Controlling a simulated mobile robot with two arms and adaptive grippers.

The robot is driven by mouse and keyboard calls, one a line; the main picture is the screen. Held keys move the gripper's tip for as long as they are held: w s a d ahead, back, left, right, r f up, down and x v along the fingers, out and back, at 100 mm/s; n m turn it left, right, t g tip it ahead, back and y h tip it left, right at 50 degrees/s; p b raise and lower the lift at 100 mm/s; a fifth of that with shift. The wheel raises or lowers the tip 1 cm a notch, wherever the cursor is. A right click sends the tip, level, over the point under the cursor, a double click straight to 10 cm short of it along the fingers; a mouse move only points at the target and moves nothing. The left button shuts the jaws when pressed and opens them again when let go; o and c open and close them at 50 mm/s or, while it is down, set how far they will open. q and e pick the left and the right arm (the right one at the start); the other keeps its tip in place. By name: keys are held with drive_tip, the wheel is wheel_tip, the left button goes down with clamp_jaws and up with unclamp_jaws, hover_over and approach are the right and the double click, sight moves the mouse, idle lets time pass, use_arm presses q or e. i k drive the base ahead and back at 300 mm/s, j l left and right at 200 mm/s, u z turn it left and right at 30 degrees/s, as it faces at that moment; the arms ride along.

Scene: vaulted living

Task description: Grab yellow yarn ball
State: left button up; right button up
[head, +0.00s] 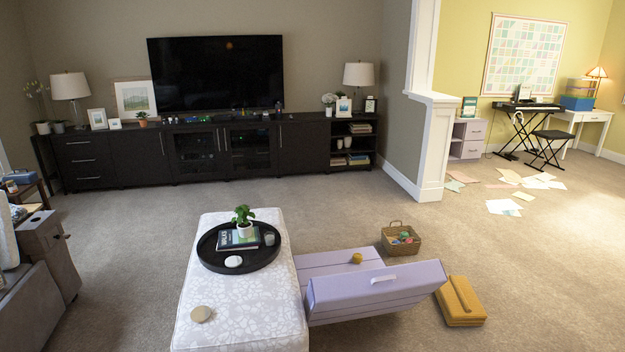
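A small yellow yarn ball (357,258) rests on the far part of the lavender piece of furniture (325,268), close to its raised panel with a white handle. A woven basket (402,248) on the carpet just behind and to the right holds several small coloured balls, which look like yarn. Neither of my grippers shows in the head view, so I cannot see their position or state.
A white patterned ottoman (262,318) with a black round tray (212,262) stands left of the lavender piece. A mustard folded item (460,301) lies to its right. Papers (503,207) litter the floor at the back right. The carpet between ottoman and black cabinet (190,152) is clear.

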sight(357, 257)
drive_tip(key=i+l+z, duration=0.1)
drive_tip(key=i+z, duration=0.6)
drive_tip(key=i+j+z, duration=0.35)
drive_tip(key=i, duration=0.15)
drive_tip(key=i+l, duration=0.25)
drive_tip(key=i, duration=0.2)
drive_tip(key=i+l, duration=0.25)
drive_tip(key=i, duration=0.15)
drive_tip(key=i+l+u, duration=0.75)
drive_tip(key=l, duration=0.35)
drive_tip(key=i, duration=0.05)
